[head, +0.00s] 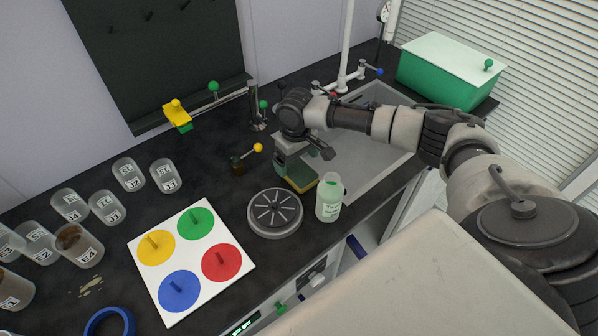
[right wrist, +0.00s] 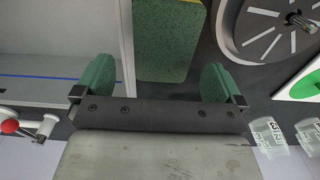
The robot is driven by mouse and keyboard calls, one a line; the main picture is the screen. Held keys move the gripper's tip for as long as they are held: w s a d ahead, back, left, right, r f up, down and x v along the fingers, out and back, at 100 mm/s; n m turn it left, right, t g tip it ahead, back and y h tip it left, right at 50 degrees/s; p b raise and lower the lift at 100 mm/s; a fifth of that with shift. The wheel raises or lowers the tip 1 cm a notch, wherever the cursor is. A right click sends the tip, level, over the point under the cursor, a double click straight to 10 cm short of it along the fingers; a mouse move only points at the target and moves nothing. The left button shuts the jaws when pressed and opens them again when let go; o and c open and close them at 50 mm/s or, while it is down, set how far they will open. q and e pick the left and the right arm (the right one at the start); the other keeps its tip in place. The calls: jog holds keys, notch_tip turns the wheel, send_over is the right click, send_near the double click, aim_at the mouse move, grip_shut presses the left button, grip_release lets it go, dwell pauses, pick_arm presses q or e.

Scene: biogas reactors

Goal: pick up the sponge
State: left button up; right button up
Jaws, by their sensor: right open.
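The sponge (head: 303,186), dark green on top with a yellow edge, lies on the black counter between the sink and a round grey disc, partly hidden by my right gripper in the head view. My right gripper (head: 294,160) is above the sponge, pointing down. In the right wrist view the sponge (right wrist: 170,42) shows its green face, lying between the lines of the two green fingertips and toward the top of the picture. The fingers (right wrist: 157,82) are wide apart with nothing between them. My left gripper is not in view.
The round grey slotted disc (head: 275,212) and a green-labelled bottle (head: 329,198) stand close to the sponge. The sink (head: 372,150) is behind to the right. A white board with coloured discs (head: 206,247) and several labelled beakers (head: 108,207) are at the left.

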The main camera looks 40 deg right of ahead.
aim_at(296, 168)
jog(key=shift+a+f, duration=0.2)
jog(key=shift+f, duration=1.25)
jog(key=shift+d+f, duration=0.1)
jog(key=shift+f, duration=0.05)
jog(key=shift+c, duration=0.2)
jog(key=c, duration=0.4)
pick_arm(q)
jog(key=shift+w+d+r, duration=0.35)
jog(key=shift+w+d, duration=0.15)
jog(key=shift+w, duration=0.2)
pick_arm(e)
jog(key=c, duration=0.6)
